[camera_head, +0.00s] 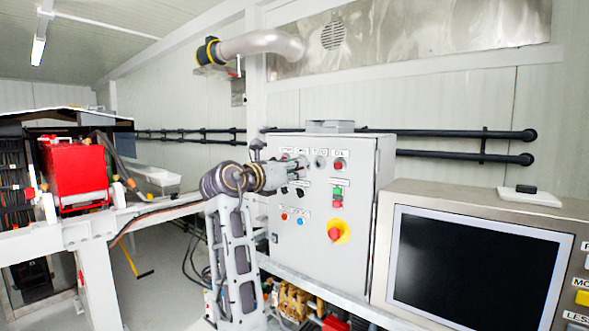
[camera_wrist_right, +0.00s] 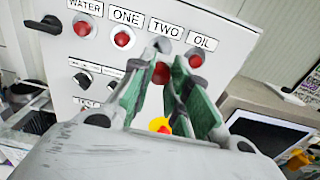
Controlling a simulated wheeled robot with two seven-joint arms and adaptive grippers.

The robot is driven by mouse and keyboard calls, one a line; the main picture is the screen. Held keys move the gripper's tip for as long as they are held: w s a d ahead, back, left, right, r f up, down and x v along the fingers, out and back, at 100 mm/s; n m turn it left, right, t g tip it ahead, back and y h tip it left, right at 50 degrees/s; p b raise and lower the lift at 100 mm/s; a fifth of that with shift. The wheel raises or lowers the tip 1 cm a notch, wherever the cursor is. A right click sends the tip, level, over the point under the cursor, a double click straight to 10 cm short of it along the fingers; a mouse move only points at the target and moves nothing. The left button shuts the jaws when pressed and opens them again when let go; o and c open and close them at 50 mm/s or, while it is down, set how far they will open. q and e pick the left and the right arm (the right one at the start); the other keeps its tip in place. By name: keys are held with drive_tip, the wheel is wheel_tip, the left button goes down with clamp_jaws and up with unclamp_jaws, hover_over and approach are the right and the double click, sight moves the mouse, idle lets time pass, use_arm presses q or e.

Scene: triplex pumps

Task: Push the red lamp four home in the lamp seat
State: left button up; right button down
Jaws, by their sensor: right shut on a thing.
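My right gripper (camera_head: 298,164) is in front of the upper row of the grey control box. In the right wrist view its green-lined fingers (camera_wrist_right: 170,82) are closed on a small red lamp (camera_wrist_right: 161,72), taken as lamp four. The lamp seat under the label TWO shows as a grey ring (camera_head: 320,162) in the head view, just right of the fingertips. In the wrist view the fingers partly hide that seat, and I cannot tell how far the lamp is from it. My left gripper is not in view.
Red lamps sit under WATER (camera_wrist_right: 82,28), ONE (camera_wrist_right: 123,40) and OIL (camera_wrist_right: 195,61), close around the fingers. Black switches (camera_wrist_right: 83,79) and a red stop button on yellow (camera_head: 336,232) are lower on the box. A monitor (camera_head: 475,265) stands at the right.

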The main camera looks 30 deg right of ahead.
drive_tip(key=shift+p+x, duration=0.7)
drive_tip(key=shift+x, duration=0.05)
drive_tip(key=shift+p+x, duration=0.6)
drive_tip(key=shift+x, duration=0.45)
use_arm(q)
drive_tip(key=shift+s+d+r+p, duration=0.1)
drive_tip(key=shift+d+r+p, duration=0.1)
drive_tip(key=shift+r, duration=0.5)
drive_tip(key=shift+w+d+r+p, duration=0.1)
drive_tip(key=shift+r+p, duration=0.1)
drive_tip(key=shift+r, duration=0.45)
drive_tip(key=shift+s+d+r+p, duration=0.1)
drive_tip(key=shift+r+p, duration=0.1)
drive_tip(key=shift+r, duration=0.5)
use_arm(e)
drive_tip(key=shift+x, duration=1)
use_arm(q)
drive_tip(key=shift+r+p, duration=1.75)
use_arm(e)
drive_tip(key=shift+r, duration=0.1)
